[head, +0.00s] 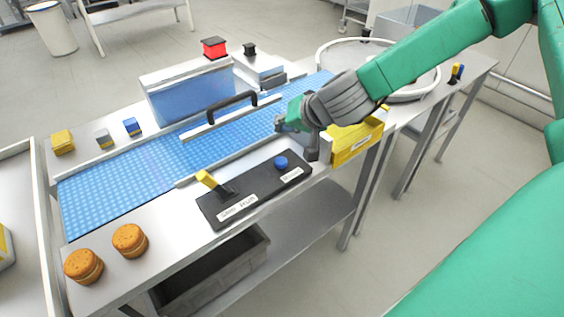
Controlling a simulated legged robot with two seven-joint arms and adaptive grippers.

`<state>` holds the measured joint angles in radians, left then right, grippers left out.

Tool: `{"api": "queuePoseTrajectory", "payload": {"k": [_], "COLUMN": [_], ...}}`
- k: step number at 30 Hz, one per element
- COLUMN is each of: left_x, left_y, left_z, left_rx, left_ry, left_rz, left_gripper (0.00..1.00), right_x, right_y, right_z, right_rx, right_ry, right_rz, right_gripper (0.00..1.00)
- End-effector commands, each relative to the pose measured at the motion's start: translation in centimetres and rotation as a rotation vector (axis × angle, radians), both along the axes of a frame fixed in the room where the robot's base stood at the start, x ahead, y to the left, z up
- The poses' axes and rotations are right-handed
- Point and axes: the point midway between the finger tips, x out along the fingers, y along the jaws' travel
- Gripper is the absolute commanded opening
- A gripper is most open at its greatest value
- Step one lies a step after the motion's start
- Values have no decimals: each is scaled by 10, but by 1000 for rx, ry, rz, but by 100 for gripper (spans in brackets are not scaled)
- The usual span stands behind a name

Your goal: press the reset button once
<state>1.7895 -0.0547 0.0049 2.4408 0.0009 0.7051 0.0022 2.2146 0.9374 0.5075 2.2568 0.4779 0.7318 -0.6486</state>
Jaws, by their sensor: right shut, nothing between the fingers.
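A round blue button (281,162) stands on the right part of a black control panel (262,187) at the front edge of the conveyor table. The panel also has a yellow-handled lever (208,180) at its left part. White labels lie in front of both, too small to read surely. My right gripper (311,151) is shut and empty. My left gripper is not in view.
A blue conveyor belt (110,185) runs behind the panel, with a guard and black handle (232,103) over it. A yellow bin (356,142) sits right of my gripper. Two filled rounds (130,240) lie at the front left. A red button box (214,47) stands behind.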

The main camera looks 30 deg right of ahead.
Motion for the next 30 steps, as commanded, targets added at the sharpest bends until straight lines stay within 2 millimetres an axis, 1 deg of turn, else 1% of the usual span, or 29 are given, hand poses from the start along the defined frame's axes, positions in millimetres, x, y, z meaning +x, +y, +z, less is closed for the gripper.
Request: {"api": "queuePoseTrajectory", "payload": {"k": [1, 9, 11, 15, 19, 30], "left_x": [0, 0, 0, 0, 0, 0], "left_y": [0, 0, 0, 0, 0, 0], "left_z": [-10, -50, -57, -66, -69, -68], "left_rx": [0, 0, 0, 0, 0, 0], "left_ry": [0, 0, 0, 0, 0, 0], "left_rz": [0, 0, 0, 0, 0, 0], "left_gripper": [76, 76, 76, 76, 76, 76], "right_x": [0, 0, 0, 0, 0, 0], "right_y": [1, 0, -1, -1, -1, 1], "right_z": [-11, -50, -58, -71, -76, -75], "right_rx": [0, 2, 1, 0, 1, 0], "right_ry": [1, 1, 1, 1, 0, 0], "right_rz": [0, 1, 2, 3, 1, 2], "right_gripper": [0, 0, 0, 0, 0, 0]}}
